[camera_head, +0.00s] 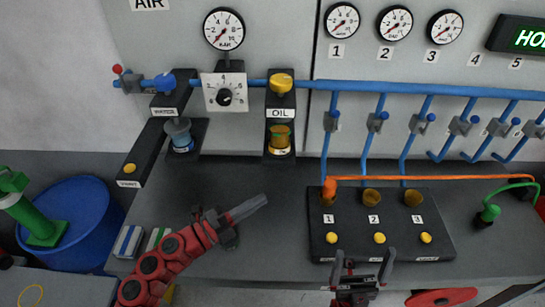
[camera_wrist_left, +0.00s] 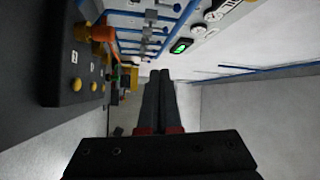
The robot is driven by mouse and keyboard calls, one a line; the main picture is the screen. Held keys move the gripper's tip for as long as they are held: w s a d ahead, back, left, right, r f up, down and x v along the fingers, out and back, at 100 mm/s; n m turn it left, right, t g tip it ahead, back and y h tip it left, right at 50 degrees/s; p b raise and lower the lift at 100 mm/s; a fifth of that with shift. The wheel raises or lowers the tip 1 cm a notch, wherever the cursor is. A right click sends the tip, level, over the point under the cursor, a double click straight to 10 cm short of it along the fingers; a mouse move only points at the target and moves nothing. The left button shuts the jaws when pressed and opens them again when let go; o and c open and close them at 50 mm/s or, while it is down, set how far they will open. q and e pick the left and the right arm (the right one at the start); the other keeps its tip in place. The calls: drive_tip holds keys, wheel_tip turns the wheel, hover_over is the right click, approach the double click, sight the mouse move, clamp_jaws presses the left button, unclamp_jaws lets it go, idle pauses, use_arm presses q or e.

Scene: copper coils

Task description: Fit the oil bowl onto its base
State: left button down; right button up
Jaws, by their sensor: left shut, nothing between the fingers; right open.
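The oil bowl (camera_head: 280,136), amber-yellow, is on the black OIL unit (camera_head: 281,101) on the back panel, below the OIL label and the yellow knob. I cannot tell whether it is seated or loose. My left gripper (camera_head: 264,200) is shut and empty, low in front of the OIL unit, its fingers pointing right and apart from the bowl. Its shut fingers also show in the left wrist view (camera_wrist_left: 158,75), where the oil bowl cannot be made out. My right gripper (camera_head: 363,258) is open and empty at the bottom, in front of the numbered black box.
The WATER unit (camera_head: 180,135) with a blue bowl stands left of the OIL unit. The black box (camera_head: 325,245) has numbered ports, yellow buttons and an orange hose (camera_head: 430,178). A blue barrel (camera_head: 88,215) stands left. The grey surface below the OIL unit is clear.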

sight(278, 150)
use_arm(q)
drive_tip(key=w+a+t+y, duration=0.2)
drive_tip(key=w+a+y, duration=0.1)
drive_tip(key=w, duration=0.1)
drive_tip(key=w+a+p+x, duration=0.2)
drive_tip(key=p+x, duration=0.2)
drive_tip(key=x, duration=0.8)
drive_tip(key=shift+w+d+m, duration=0.25)
drive_tip(key=shift+w+m, duration=0.05)
drive_tip(key=shift+m, duration=0.1)
drive_tip(key=shift+f, duration=0.1)
drive_tip(key=shift+w+f, duration=0.15)
drive_tip(key=shift+w, duration=0.35)
drive_tip(key=shift+w+b, duration=0.35)
drive_tip(key=shift+w, duration=0.2)
drive_tip(key=shift+s+r, duration=0.1)
drive_tip(key=shift+r, duration=0.2)
